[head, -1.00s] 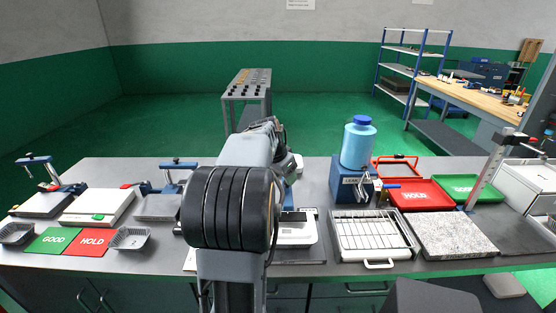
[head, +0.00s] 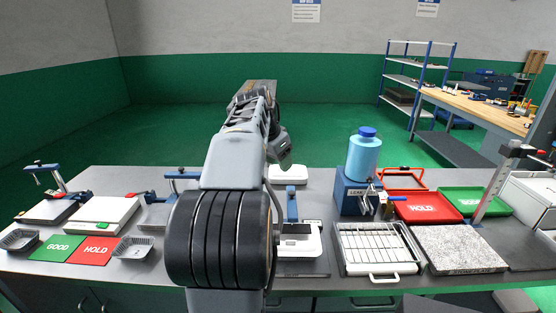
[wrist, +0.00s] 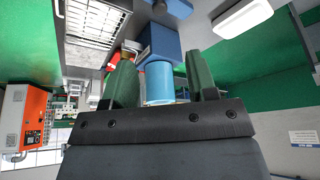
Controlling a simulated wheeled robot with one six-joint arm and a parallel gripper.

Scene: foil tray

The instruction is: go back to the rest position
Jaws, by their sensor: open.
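My gripper (wrist: 161,78) is open in the wrist view, its two green fingers spread wide with nothing held between them. In the head view my arm reaches up and forward over the bench, with the wrist end (head: 283,150) above the back of the bench; the fingertips cannot be made out there. A light blue bottle (head: 362,156) stands on a blue box marked for leak testing (head: 349,198). The bottle also shows between the fingers in the wrist view (wrist: 159,82), apart from them in the background. Two grey foil trays lie at the left, one at the edge (head: 19,240) and one beside the red HOLD mat (head: 133,248).
A wire rack in a white tray (head: 381,265), a granite slab (head: 458,250), a red HOLD tray (head: 422,219) and a green tray (head: 462,192) fill the right of the bench. A green GOOD mat (head: 58,247) lies left. The space above the bench is largely open.

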